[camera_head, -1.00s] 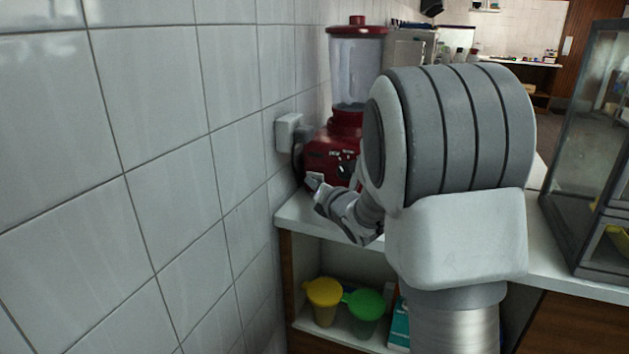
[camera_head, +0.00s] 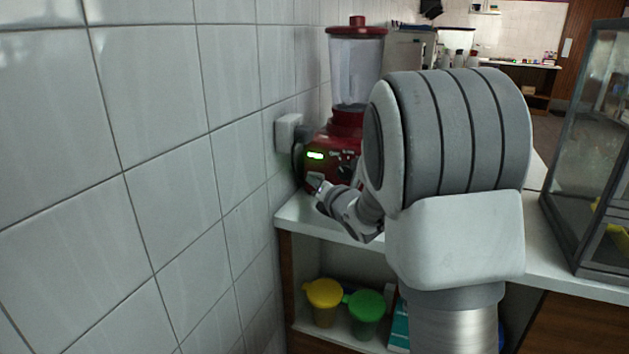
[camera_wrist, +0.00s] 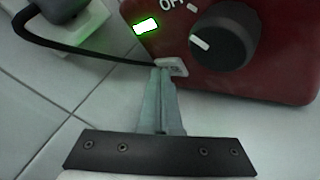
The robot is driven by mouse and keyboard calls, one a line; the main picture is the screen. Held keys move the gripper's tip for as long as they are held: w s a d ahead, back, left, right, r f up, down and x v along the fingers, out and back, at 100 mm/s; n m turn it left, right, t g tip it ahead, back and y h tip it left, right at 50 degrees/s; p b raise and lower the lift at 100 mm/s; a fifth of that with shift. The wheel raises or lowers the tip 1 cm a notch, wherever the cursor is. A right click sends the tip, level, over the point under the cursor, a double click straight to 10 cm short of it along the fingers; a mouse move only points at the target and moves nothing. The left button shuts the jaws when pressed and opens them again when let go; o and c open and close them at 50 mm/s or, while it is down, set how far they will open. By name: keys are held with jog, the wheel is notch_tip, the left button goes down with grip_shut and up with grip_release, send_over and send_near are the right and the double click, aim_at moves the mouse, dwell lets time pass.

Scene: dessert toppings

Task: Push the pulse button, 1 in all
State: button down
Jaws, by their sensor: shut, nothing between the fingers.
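The red blender (camera_head: 325,165) stands on the white counter against the tiled wall, its clear jar (camera_head: 355,75) on top. A green light (camera_head: 315,156) glows on its front; it also shows in the wrist view (camera_wrist: 145,25). The pulse button, a pale square (camera_wrist: 173,67), sits low on the blender's front, left of and below the black knob (camera_wrist: 222,42). My gripper (camera_wrist: 163,72) is shut and empty. Its tips are at the button's left part and cover some of it; they look to be touching or very close. In the head view my gripper (camera_head: 322,190) is at the blender's front.
A wall socket (camera_head: 288,130) with a plug and black cable (camera_wrist: 70,45) is left of the blender. A glass case (camera_head: 590,150) stands on the right. Yellow (camera_head: 323,295) and green (camera_head: 366,305) cups sit on the shelf below.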

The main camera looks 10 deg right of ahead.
jog(key=shift+s, duration=0.1)
jog(key=shift+s+a+b, duration=0.45)
jog(key=shift+s+b, duration=0.2)
jog(key=shift+b, duration=0.1)
jog(key=shift+s+a+b, duration=0.5)
jog(key=shift+s+a, duration=0.45)
jog(key=shift+s, duration=0.25)
jog(key=shift+s+a+b, duration=0.15)
jog(key=shift+s+a, duration=0.4)
jog(key=shift+s, duration=0.3)
